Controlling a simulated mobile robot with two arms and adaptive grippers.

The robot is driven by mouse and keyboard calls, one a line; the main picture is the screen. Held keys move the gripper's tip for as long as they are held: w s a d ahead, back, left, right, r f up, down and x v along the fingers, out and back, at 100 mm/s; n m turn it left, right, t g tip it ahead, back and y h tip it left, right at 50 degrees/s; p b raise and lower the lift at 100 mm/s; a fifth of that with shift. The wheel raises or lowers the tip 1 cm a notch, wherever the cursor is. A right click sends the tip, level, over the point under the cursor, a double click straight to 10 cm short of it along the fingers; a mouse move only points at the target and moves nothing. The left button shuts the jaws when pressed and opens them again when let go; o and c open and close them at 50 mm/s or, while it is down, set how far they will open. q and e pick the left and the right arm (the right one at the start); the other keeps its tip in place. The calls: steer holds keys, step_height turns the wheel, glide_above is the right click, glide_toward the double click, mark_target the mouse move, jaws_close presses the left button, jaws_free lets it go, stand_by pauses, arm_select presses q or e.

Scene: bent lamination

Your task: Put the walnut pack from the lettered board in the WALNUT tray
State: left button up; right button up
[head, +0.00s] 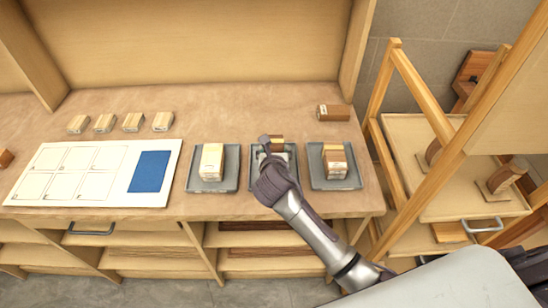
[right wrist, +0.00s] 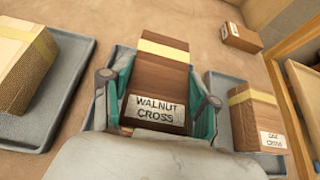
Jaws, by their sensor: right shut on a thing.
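My right gripper (head: 270,148) is shut on a dark brown wooden pack with a pale band, labelled WALNUT CROSS. The walnut pack (right wrist: 160,75) sits between the two fingers in the right wrist view. In the head view the gripper is over the middle grey tray (head: 291,181), hiding much of it and most of the pack. I cannot tell whether the pack touches the tray floor. No tray name is readable. The white lettered board (head: 112,190) lies at the left, with several outlined cells that look empty and a blue rectangle. My left gripper is not in view.
The left tray (head: 195,182) holds a pale pack (head: 212,161). The right tray (head: 316,180) holds a banded brown pack (head: 335,161). Several small packs (head: 104,123) line the back left; a brown one (head: 333,112) lies back right. A wooden frame (head: 384,82) stands right of the bench.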

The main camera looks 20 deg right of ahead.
steer(key=shift+f, duration=1.5)
steer(key=shift+f, duration=0.15)
steer(key=o, duration=1.2)
steer(key=shift+s+a+r, duration=0.1)
steer(key=shift+s+r, duration=0.2)
steer(key=v, duration=1.1)
steer(key=shift+s, duration=0.2)
